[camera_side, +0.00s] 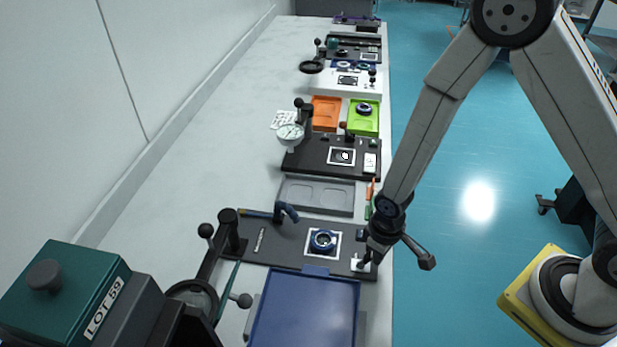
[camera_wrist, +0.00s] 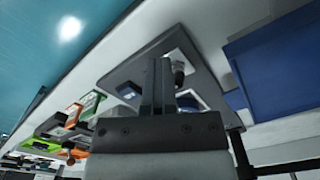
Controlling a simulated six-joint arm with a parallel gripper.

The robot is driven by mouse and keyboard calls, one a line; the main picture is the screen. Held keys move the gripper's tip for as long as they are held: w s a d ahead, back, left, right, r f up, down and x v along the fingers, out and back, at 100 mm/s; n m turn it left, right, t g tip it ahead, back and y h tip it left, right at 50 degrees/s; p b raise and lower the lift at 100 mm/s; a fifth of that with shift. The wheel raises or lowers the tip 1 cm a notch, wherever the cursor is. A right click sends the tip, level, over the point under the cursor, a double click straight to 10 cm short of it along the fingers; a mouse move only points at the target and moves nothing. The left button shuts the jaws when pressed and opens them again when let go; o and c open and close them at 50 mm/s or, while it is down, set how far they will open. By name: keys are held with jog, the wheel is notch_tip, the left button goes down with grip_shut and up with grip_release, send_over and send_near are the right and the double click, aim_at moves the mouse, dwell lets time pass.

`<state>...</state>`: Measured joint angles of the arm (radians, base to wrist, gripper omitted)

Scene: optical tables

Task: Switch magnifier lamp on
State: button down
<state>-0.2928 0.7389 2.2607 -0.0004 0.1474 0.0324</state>
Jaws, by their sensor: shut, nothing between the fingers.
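A dark base plate (camera_side: 285,250) lies at the near part of the long table. A black post and jointed arm (camera_side: 212,262) at its left end carry a round black magnifier ring (camera_side: 195,297). A small white switch-like part (camera_side: 357,264) sits at the plate's right end. My gripper (camera_side: 366,262) points down at that end, shut and empty, close beside the white part; contact cannot be told. In the wrist view my shut fingers (camera_wrist: 159,62) overlap the plate (camera_wrist: 128,70), with a small dark knob (camera_wrist: 179,72) just right of them. The switch position is unclear.
A blue ring part (camera_side: 322,241) sits on a white square on the plate. A blue tray (camera_side: 305,310) lies nearer, and a grey tray (camera_side: 318,194) farther. A green box marked LOT 59 (camera_side: 75,285) stands front left. The table's left strip is clear.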

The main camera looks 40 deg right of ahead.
jog(key=shift+w+a, duration=1.3)
jog(key=shift+a, duration=0.1)
dwell(0.9)
jog(key=shift+w+r, duration=0.1)
jog(key=shift+r, duration=0.85)
jog(key=shift+s+d+r, duration=0.15)
jog(key=shift+d+r, duration=0.05)
jog(key=shift+r, duration=0.65)
jog(key=shift+s+d+r, duration=0.15)
jog(key=shift+s+r, duration=0.05)
jog(key=shift+r, duration=0.65)
jog(key=shift+s+d+r, duration=0.15)
jog(key=shift+d+r, duration=0.05)
jog(key=shift+r, duration=0.65)
jog(key=shift+r, duration=0.1)
jog(key=shift+d+r, duration=0.2)
jog(key=s+d+r+m+t, duration=0.2)
jog(key=s+d+r+m, duration=0.1)
jog(key=d+r, duration=0.6)
jog(key=shift+s+d+r+t, duration=0.2)
jog(key=shift+d+r+t, duration=0.1)
jog(key=shift+d, duration=0.3)
